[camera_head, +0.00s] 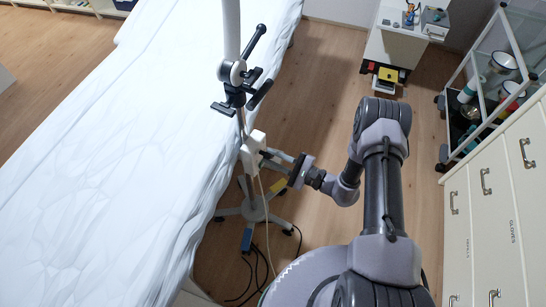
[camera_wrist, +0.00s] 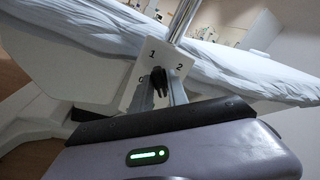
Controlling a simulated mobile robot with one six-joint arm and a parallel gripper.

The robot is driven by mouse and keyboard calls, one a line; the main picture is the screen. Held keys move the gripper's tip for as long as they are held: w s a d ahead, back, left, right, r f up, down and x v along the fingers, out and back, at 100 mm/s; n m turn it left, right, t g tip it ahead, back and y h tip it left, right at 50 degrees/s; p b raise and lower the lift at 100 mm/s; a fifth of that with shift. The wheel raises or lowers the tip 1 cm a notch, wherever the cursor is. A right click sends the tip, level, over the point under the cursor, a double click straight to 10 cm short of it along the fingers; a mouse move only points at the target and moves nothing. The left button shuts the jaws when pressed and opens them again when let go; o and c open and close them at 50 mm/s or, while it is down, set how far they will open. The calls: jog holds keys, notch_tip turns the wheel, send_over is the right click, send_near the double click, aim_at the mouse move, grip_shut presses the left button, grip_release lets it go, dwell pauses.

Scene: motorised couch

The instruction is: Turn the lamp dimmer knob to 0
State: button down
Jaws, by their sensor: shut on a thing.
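The lamp dimmer is a white panel (camera_wrist: 146,62) on the lamp's pole, with marks 1 and 2 and a partly covered mark at the left that looks like 0. Its black knob (camera_wrist: 158,76) is at the panel's middle in the wrist view. My gripper (camera_wrist: 161,91) is at the panel, shut on the knob; dark fingertips and knob blend, so the knob's pointer cannot be read. In the head view, my gripper (camera_head: 291,167) is right of the white box (camera_head: 254,146) on the lamp stand, and the knob is not discernible.
The couch (camera_head: 120,150) with a white sheet fills the left. The wheeled lamp stand base (camera_head: 256,210) and loose cables (camera_head: 258,262) lie below. White drawers (camera_head: 490,215) and a wheeled rack (camera_head: 490,90) stand at the right. Floor between couch and rack is partly clear.

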jog(key=shift+n, duration=0.5)
dwell(0.3)
jog(key=c, duration=1.3)
grip_release()
jog(key=p+v, duration=0.4)
jog(key=v, duration=1.3)
jog(key=shift+s+d, duration=0.15)
jog(key=shift+d, duration=0.05)
